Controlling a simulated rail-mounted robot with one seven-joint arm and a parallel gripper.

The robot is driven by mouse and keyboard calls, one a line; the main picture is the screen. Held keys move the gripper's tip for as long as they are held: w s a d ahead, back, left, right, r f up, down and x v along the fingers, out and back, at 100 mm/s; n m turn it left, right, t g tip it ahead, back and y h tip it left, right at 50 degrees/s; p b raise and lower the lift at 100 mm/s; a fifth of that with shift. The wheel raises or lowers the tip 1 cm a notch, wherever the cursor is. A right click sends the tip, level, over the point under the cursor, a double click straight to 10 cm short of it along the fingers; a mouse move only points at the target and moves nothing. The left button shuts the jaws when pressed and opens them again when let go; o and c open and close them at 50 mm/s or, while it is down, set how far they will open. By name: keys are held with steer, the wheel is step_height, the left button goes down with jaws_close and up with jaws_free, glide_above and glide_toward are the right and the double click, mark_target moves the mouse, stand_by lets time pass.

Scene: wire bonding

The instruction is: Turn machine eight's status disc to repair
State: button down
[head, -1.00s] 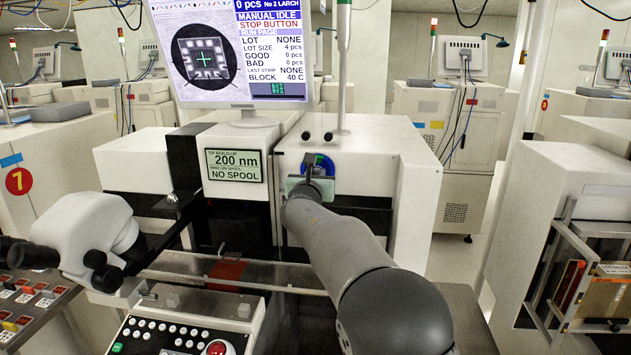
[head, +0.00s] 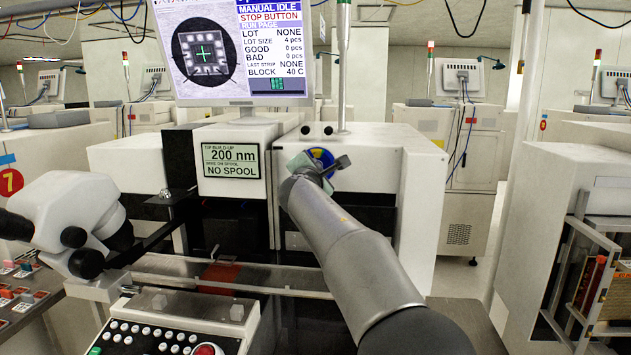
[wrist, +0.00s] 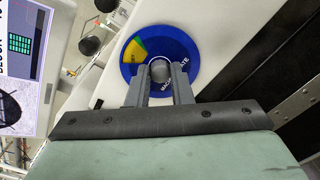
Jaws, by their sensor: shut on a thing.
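The status disc (wrist: 184,38) is blue, with a wedge showing mostly yellow and some green at its upper left in the wrist view. White lettering, partly hidden, runs at a slant across the blue. A dark round knob sits at its centre, between the two fingers of my gripper (wrist: 159,76), which is shut on it. In the head view the disc (head: 322,156) is on the white front of the machine, right of the 200 nm display. There my gripper (head: 318,167) is rolled to a slant and hides much of the disc.
A monitor (head: 240,55) stands above the machine. Two dark knobs (head: 317,131) sit on the top edge above the disc. A microscope (head: 75,225) and a keypad console (head: 165,325) are at the lower left.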

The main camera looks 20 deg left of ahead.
steer(key=shift+f+m+y+b, duration=0.15)
steer(key=shift+m+b, duration=2.3)
steer(key=shift+m, duration=3.35)
steer(key=shift+m+y+b, duration=0.15)
steer(key=shift+m+b, duration=2.25)
steer(key=shift+m, duration=3.4)
steer(key=c, duration=1.3)
jaws_free()
